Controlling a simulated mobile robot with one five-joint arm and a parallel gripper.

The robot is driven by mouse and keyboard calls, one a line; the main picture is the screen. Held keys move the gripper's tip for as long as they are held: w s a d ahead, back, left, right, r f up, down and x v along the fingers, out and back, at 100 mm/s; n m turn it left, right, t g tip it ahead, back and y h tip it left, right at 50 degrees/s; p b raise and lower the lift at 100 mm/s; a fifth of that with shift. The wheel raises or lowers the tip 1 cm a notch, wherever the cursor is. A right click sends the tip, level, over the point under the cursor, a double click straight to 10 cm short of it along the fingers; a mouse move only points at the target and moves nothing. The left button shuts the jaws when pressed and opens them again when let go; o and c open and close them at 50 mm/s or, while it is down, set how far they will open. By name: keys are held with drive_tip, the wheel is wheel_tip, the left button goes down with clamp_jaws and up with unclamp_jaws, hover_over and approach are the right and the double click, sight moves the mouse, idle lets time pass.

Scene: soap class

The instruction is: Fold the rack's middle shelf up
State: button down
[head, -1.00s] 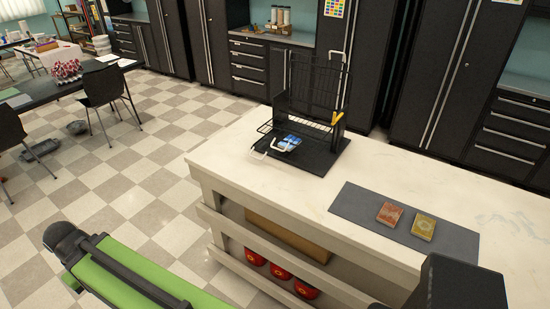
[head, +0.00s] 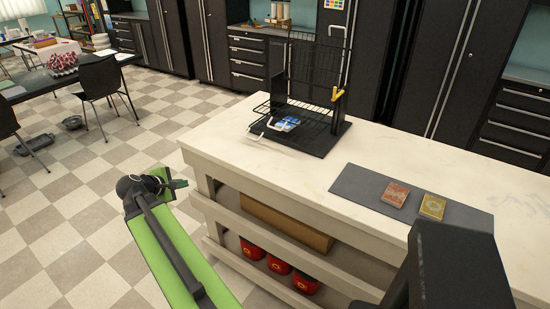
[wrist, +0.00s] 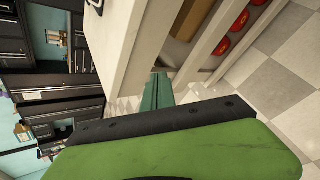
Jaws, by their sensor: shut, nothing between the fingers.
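The black wire rack (head: 318,80) stands on the white counter in the head view, its tall wire grid upright at the back. The middle shelf (head: 292,109) is a wire panel that sticks out level over the black base (head: 322,143). A yellow piece (head: 338,93) sits on the rack's right upright. A blue-and-white item (head: 285,124) lies low at the rack's front. My gripper (head: 179,184) is left of the counter, well apart from the rack. Its green fingers (wrist: 157,92) are together and empty in the wrist view.
The counter (head: 225,143) has a clear stretch in front of the rack. A grey mat (head: 360,188) bears a red bar (head: 395,193) and a yellow bar (head: 432,206). Red containers (head: 278,265) sit on a lower shelf. A chair (head: 103,85) stands at left.

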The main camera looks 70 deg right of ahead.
drive_tip(key=s+d+n+g+h+b, duration=0.1)
drive_tip(key=s+d, duration=0.3)
drive_tip(key=d, duration=0.1)
drive_tip(key=s+d+n+g+h+b, duration=0.1)
drive_tip(key=s+d+n+h+b, duration=0.1)
drive_tip(key=s+d, duration=0.2)
drive_tip(key=s+d+n+h+b, duration=0.1)
drive_tip(key=s+d+b, duration=0.1)
drive_tip(key=s+d, duration=0.2)
drive_tip(key=shift+s+d+r+n+g+h, duration=0.1)
drive_tip(key=shift+s+d+n+g+h, duration=0.1)
drive_tip(key=shift+d, duration=0.75)
drive_tip(key=shift+s+d+r+n+g+h, duration=0.1)
drive_tip(key=shift+d+n+g, duration=0.1)
drive_tip(key=shift+d, duration=0.75)
drive_tip(key=s+d+r+n+b, duration=0.1)
drive_tip(key=s+d, duration=0.1)
drive_tip(key=s+d+r+n+g+h+b, duration=0.1)
drive_tip(key=s+d+n, duration=0.1)
drive_tip(key=s, duration=0.1)
drive_tip(key=s+d+r+n+h+b, duration=0.1)
drive_tip(key=s+d, duration=0.1)
drive_tip(key=s, duration=0.1)
drive_tip(key=shift+d+n, duration=0.25)
drive_tip(key=shift+n, duration=0.05)
drive_tip(key=shift+s+d+r+h, duration=0.1)
drive_tip(key=shift+r+h, duration=0.15)
drive_tip(key=shift+h, duration=0.05)
drive_tip(key=x, duration=1)
drive_tip(key=shift+r, duration=0.1)
